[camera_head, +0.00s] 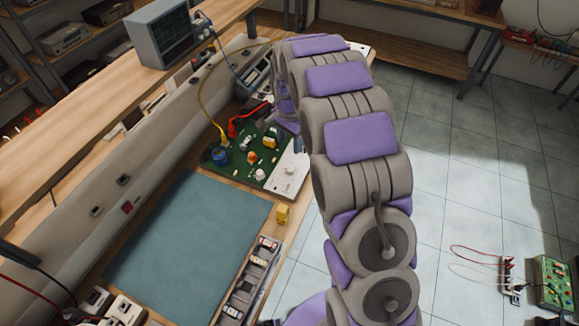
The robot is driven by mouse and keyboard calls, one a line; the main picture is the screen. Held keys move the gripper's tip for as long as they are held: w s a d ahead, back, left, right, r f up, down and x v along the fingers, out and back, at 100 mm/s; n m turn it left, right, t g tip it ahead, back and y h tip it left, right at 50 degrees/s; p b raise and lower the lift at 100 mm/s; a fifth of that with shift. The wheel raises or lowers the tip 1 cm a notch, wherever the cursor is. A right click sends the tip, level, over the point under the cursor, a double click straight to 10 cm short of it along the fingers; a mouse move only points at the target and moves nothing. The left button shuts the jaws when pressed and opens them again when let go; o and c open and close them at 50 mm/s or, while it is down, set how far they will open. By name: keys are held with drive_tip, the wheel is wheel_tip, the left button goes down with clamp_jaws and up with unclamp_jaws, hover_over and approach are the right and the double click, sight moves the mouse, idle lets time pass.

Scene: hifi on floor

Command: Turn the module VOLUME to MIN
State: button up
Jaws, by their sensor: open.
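A green circuit board module (240,166) with a white front strip lies on the bench. It carries small coloured parts, among them a white knob (260,174) and an orange one (251,157). The labels are too small to read, so I cannot tell which part is VOLUME or where it is set. My gripper (282,112) is at the far end of my arm, beside the upper right of the board. It is open, mostly hidden behind my arm, and I cannot tell whether it touches anything.
A teal mat (185,245) covers the near bench. A yellow block (282,214) and a grey tray (240,290) sit by its right edge. An oscilloscope (160,35) stands behind. Red and yellow cables run near the board. A green box (553,282) lies at lower right.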

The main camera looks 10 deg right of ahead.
sight(290, 168)
wheel_tip(290, 168, down, 11)
drive_tip(key=shift+d+f+b, duration=0.15)
drive_tip(key=shift+b, duration=0.9)
drive_tip(key=shift+f, duration=0.7)
drive_tip(key=c, duration=1)
